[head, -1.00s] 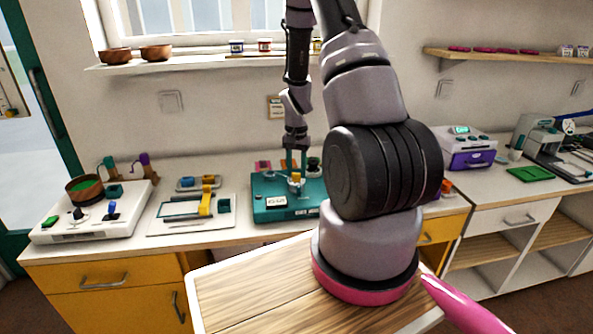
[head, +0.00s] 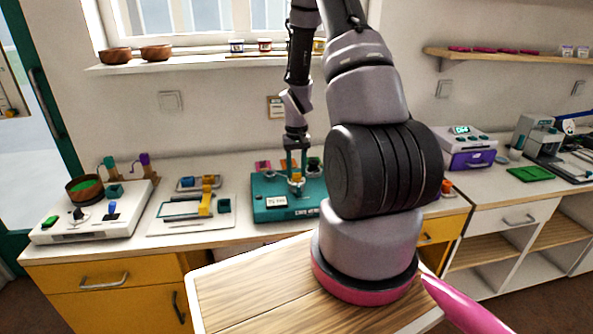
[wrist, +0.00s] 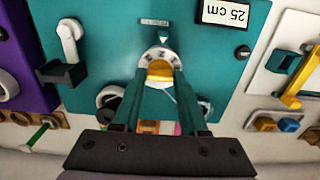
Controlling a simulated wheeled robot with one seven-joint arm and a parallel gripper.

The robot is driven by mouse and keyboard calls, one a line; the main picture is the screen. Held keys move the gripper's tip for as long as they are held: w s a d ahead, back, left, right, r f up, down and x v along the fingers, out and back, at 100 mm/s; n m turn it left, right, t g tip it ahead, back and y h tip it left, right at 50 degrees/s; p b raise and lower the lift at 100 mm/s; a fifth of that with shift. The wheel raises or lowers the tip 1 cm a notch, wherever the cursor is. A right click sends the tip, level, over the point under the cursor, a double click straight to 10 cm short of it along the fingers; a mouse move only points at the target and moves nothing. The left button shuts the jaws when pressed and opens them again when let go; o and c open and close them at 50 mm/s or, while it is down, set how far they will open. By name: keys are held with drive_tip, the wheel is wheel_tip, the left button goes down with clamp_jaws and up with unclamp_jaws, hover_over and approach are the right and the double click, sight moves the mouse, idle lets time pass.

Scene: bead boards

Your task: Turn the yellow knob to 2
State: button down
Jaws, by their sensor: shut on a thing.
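The yellow knob (wrist: 160,71) sits on a pale round dial (wrist: 158,56) with dark marks, on the teal board (head: 262,184). In the head view, the knob (head: 297,178) shows small below my fingers. My gripper (wrist: 159,82) reaches down over the board, with one teal finger on each side of the knob, shut on it. A small white triangle (wrist: 162,36) is on the board beside the dial. The dial marks are too small to read. A white display (wrist: 233,13) on the board reads "25 cm", upside down in the wrist view.
A white switch board (head: 50,228) and a white board with a yellow handle (head: 157,222) stand to the left. A purple device (head: 470,159) is at the right.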

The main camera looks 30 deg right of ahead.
drive_tip(key=shift+c, duration=2.2)
unclamp_jaws()
drive_tip(key=shift+r, duration=0.1)
wheel_tip(320, 180, up, 11)
drive_tip(key=shift+f, duration=0.2)
wheel_tip(320, 180, up, 9)
drive_tip(key=t, duration=0.2)
hover_over(296, 173)
drive_tip(key=s+a, duration=0.1)
drive_tip(key=a, duration=0.2)
drive_tip(key=s+a+r+t, duration=0.1)
drive_tip(key=s+a+r, duration=0.15)
drive_tip(key=r, duration=0.25)
drive_tip(key=s+a+r, duration=0.1)
drive_tip(key=s+r, duration=0.2)
drive_tip(key=r, duration=0.2)
drive_tip(key=s+a+r+t+y, duration=0.1)
drive_tip(key=s+a+r+t, duration=0.1)
drive_tip(key=s+r, duration=0.3)
drive_tip(key=s+a+r+m+t+y, duration=0.1)
drive_tip(key=s+a+r, duration=0.3)
drive_tip(key=s, duration=0.4)
drive_tip(key=shift+s+a+r+t, duration=0.15)
drive_tip(key=shift+a+r+t, duration=0.2)
drive_tip(key=shift+r+t, duration=0.25)
